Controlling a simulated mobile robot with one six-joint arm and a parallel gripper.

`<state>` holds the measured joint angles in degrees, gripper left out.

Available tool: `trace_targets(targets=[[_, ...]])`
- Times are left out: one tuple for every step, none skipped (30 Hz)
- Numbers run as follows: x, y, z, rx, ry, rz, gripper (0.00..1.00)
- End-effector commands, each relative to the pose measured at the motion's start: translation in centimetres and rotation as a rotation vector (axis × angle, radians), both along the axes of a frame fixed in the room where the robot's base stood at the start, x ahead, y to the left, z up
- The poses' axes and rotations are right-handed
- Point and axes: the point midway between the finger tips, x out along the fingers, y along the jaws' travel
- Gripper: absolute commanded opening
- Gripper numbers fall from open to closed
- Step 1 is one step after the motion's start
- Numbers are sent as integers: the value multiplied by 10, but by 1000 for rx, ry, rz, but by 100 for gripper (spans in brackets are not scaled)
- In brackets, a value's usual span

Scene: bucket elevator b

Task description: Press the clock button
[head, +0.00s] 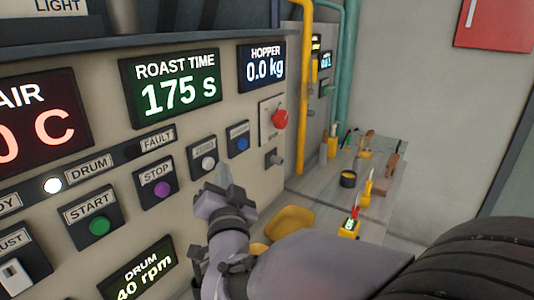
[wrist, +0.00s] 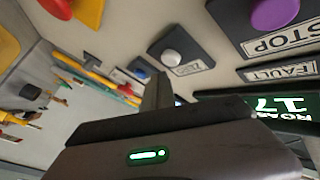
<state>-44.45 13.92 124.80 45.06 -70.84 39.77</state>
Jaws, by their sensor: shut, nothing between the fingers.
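My gripper (head: 224,174) is shut and empty, its tip pointing at the control panel. In the head view the tip is just right of and below a white button (head: 208,162); contact cannot be told. In the wrist view the fingers (wrist: 158,92) end just below the white button (wrist: 172,58). Its label looks like "ZERO" but is hard to read. A blue button (head: 242,144) is to its right, with an unreadable label. The ROAST TIME display (head: 172,84) above reads 175 s. No label reading "clock" is legible.
A purple STOP button (head: 162,188), a green START button (head: 98,226) and a red knob (head: 280,119) are nearby on the panel. A yellow pipe (head: 306,80) runs down the right edge. A bench (head: 325,187) with several tools stands beyond.

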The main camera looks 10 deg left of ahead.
Motion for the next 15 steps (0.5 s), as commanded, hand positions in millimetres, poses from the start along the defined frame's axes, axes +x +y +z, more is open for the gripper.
trace_targets(targets=[[0,0,0,0,0,0,0],[0,1,-1,1,-1,0,0],[1,2,-1,1,-1,0,0],[1,3,-2,1,-1,0,0],[2,4,-2,1,0,0,0],[2,6,-3,1,0,0,0],[3,7,-2,1,-1,0,0],[3,8,-2,1,-1,0,0],[3,8,-1,0,0,0,0],[4,8,-1,0,0,0,0],[3,8,0,0,0,0,0],[3,8,0,0,0,0,0],[3,8,0,0,0,0,0],[3,8,0,0,0,0,0],[3,8,0,0,0,0,0]])
